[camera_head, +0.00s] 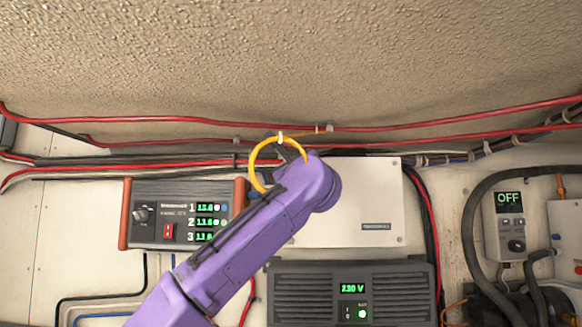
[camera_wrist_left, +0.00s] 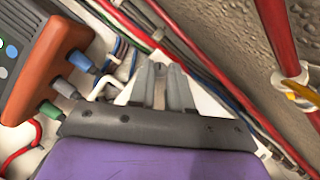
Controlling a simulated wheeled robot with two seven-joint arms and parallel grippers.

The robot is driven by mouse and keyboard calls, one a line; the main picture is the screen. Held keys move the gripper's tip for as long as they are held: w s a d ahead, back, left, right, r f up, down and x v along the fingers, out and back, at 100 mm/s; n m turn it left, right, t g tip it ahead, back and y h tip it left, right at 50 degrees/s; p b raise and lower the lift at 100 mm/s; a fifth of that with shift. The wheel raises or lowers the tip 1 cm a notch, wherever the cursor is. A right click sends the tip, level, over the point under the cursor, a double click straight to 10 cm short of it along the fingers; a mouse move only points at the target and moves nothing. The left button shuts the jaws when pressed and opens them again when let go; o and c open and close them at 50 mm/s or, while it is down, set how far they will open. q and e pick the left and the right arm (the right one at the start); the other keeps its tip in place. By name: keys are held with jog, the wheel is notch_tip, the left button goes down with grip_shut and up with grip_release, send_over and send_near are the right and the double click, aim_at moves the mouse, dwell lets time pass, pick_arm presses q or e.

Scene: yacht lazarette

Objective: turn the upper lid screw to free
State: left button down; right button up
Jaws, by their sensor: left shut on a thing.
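The white box with its lid (camera_head: 360,200) is on the wall, mid-right in the head view. Small screws show at its right corners; its upper left corner is hidden behind my left wrist. My purple left arm comes in from below left, and its gripper (camera_head: 286,150) is at that corner, mostly covered by the wrist. In the left wrist view the grey fingers (camera_wrist_left: 165,72) are close together at the white lid's edge (camera_wrist_left: 124,96). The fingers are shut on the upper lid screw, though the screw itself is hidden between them. My right gripper is in neither view.
A yellow cable loop (camera_head: 253,160) hangs around the gripper area in the head view. Red cables (camera_head: 400,122) run above. An orange-ended instrument (camera_head: 150,218) is at left, a grey 230 V unit (camera_head: 300,290) below, and an OFF-display controller (camera_head: 509,225) at right.

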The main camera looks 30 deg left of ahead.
pick_arm(q)
jog(key=shift+w+d+r+n+g+p, duration=0.1)
jog(key=shift+n+g+p, duration=0.5)
jog(key=shift+n, duration=1.15)
jog(key=shift+s+d+r+n+g+p, duration=0.1)
jog(key=shift+n+g+p, duration=0.55)
jog(key=shift+n, duration=1.05)
jog(key=shift+w+r+n+g+p, duration=0.1)
jog(key=shift+n+g+p, duration=0.5)
jog(key=shift+n, duration=1.15)
jog(key=shift+g, duration=0.25)
jog(key=c, duration=1.1)
grip_release()
jog(key=shift+o, duration=0.2)
jog(key=b+v, duration=0.5)
jog(key=v, duration=0.5)
jog(key=shift+d, duration=0.2)
